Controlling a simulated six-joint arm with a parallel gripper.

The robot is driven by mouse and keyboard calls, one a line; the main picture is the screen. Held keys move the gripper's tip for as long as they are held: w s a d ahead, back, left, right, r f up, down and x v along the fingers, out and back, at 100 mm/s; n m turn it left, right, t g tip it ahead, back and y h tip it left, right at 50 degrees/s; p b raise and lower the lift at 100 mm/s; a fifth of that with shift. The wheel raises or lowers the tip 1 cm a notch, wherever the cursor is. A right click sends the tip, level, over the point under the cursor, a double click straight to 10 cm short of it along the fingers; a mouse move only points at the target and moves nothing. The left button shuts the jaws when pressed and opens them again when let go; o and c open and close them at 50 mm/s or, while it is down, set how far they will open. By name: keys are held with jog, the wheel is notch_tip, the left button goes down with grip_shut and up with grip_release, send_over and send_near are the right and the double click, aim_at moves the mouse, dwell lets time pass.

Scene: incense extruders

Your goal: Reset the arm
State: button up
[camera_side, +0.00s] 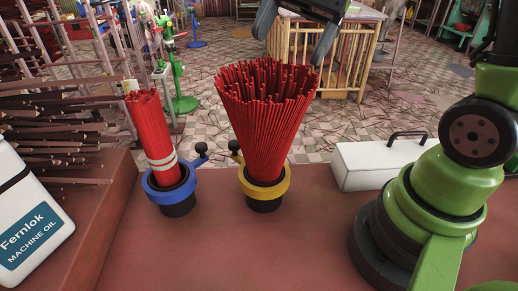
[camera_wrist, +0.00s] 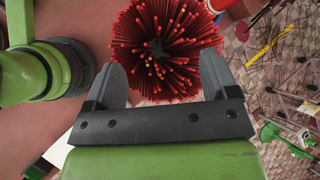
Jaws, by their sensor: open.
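My gripper (camera_wrist: 162,88) is open and empty in the wrist view, its two grey fingers spread apart. In the side view my gripper (camera_side: 294,42) shows at the top edge, above and behind the loose red bundle. The loose bundle of red incense sticks (camera_side: 262,120) fans out from a yellow-ringed holder (camera_side: 264,189). It also shows in the wrist view (camera_wrist: 165,40), just beyond the fingertips. A tighter red bundle (camera_side: 152,128), bound with a pale band (camera_side: 161,164), leans in a blue-ringed holder (camera_side: 171,191) to the left.
A white machine oil jug (camera_side: 30,215) stands at the left table edge, near dark stick bundles (camera_side: 60,125) on a rack. A white metal box (camera_side: 380,163) sits right of the yellow holder. The red table's front middle (camera_side: 230,250) is clear.

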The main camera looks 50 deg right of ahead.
jog(key=s+r+n+t+h, duration=0.1)
jog(key=s+n+t+h, duration=0.5)
jog(key=s+n, duration=0.4)
jog(key=shift+d+t, duration=0.25)
jog(key=shift+t, duration=0.05)
jog(key=shift+s+r, duration=0.1)
dwell(1.3)
